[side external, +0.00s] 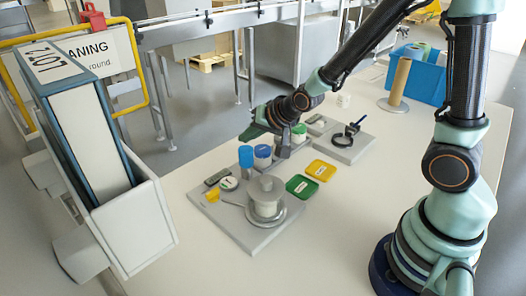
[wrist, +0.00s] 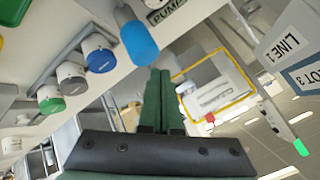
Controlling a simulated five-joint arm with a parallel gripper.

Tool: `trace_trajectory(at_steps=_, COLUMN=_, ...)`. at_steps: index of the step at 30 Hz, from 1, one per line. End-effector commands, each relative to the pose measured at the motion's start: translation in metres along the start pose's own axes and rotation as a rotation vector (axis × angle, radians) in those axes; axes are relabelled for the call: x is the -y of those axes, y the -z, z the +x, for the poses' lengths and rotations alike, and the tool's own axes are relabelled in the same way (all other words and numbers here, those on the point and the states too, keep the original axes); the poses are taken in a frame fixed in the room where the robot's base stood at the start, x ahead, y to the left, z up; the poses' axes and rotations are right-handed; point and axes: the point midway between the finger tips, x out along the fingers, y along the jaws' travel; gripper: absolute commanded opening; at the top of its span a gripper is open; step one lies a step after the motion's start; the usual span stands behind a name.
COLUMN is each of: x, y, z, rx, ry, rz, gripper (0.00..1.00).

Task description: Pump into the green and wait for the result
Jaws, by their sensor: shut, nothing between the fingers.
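My gripper (side external: 247,135) is shut and empty, above the blue pump top (side external: 246,156) on the grey board. In the wrist view its green fingers (wrist: 160,73) lie together just below the blue pump top (wrist: 138,44); I cannot tell if they touch it. A "PUMP" label (wrist: 166,12) is beside it. The green cap (side external: 299,129) also shows in the side view.
A grey cylinder (side external: 266,188) stands on a round plate at the board's front. A tall box file (side external: 92,140) stands left. A blue crate (side external: 418,74) is at the back right. The front table is clear.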

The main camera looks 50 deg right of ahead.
Motion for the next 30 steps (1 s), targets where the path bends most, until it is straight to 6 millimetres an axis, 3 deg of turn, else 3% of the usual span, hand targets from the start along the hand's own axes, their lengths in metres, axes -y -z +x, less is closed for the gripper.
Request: trace_trajectory(at_steps=30, x=-0.004, y=-0.0053, z=0.0064, rx=0.001, ry=0.001, rz=0.0, gripper=0.0)
